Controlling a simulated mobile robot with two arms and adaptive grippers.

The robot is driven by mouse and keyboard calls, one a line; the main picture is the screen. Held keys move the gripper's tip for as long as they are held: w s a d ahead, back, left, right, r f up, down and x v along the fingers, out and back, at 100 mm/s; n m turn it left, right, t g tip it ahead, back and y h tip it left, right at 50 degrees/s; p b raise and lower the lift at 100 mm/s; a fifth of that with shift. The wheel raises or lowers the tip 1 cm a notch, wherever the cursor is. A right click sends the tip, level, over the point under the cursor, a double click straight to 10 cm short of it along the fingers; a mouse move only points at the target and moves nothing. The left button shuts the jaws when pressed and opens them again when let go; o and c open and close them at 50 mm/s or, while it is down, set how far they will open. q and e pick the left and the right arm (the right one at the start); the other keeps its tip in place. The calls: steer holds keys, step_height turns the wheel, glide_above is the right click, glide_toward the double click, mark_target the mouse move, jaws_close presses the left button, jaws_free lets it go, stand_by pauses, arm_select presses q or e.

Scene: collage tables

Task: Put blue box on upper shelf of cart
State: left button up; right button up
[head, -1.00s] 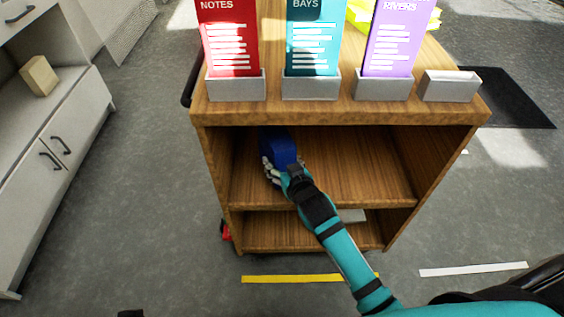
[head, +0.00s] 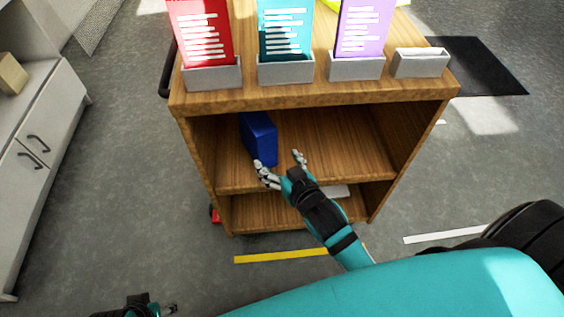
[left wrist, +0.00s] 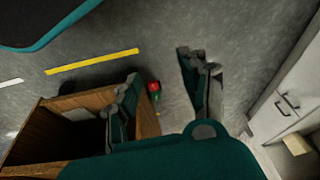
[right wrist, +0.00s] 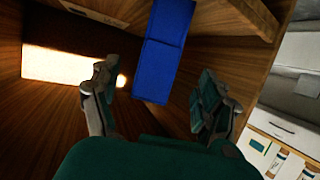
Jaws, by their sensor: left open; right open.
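The blue box (head: 258,138) stands on the upper shelf (head: 335,150) of the wooden cart, near the shelf's left side. It also shows in the right wrist view (right wrist: 162,55), ahead of the fingers. My right gripper (head: 280,165) is open and empty at the shelf's front edge, just in front of the box and apart from it. My left gripper (head: 170,309) is at the bottom left of the head view, away from the cart. In the left wrist view its fingers (left wrist: 165,95) are spread with nothing between them.
The cart top (head: 310,92) holds grey holders with red, teal and purple leaflets; one holder (head: 420,62) is empty. A lower shelf (head: 285,210) has a light item near it. A white cabinet (head: 40,140) stands left. The upper shelf's right part is clear.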

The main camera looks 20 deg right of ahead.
steer(key=s+d+f+g, duration=0.2)
steer(key=s+f+g, duration=0.3)
steer(key=s, duration=0.5)
steer(key=s+d+f+n+g, duration=0.1)
steer(key=s+f+g, duration=0.4)
steer(key=s+f, duration=0.2)
steer(key=s, duration=0.2)
steer(key=shift+s+d+g+h, duration=0.35)
steer(key=shift+g+h, duration=0.05)
